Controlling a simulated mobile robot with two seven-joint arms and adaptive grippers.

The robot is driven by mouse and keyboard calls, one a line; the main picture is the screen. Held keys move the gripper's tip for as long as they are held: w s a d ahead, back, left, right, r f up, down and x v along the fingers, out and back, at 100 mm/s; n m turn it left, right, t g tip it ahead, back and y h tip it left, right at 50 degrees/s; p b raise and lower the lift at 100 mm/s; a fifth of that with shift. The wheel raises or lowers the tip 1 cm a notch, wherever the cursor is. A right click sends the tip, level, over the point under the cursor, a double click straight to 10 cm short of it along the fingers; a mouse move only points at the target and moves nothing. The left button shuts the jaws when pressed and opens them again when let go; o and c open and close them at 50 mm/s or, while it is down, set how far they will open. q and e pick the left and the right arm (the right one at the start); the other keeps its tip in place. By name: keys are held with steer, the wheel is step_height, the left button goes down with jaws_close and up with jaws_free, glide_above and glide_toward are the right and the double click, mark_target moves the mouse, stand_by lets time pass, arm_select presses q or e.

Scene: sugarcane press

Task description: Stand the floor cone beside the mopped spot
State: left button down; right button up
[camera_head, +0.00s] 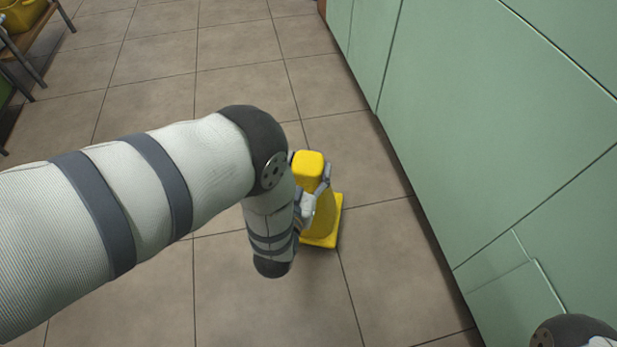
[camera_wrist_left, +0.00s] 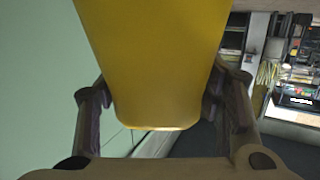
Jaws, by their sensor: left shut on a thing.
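The yellow floor cone (camera_head: 324,212) is upright in the head view, with its square base low, near the tiles; I cannot tell whether it touches the floor. My left gripper (camera_head: 311,184) is shut on its upper part, partly hidden by my own forearm. In the left wrist view the cone (camera_wrist_left: 152,55) fills the middle, with a finger of the left gripper (camera_wrist_left: 155,98) on each side. No mopped spot can be made out on the tiles. My right gripper is out of view; only a bit of my right arm shows at the lower right.
Green cabinet fronts (camera_head: 480,130) run along the right, close to the cone. A stand with a yellow container (camera_head: 22,14) is at the far upper left. The tiled floor (camera_head: 235,90) between them looks clear. Shelves with items (camera_wrist_left: 295,75) show in the left wrist view.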

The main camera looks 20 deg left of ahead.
arm_select(q)
steer(key=shift+w+a+f, duration=0.1)
steer(key=shift+w+f, duration=0.15)
steer(key=shift+f, duration=0.05)
step_height(320, 180, down, 3)
steer(key=shift+w+f+b, duration=0.1)
steer(key=shift+b, duration=0.95)
steer(key=shift+c, duration=2.2)
jaws_free()
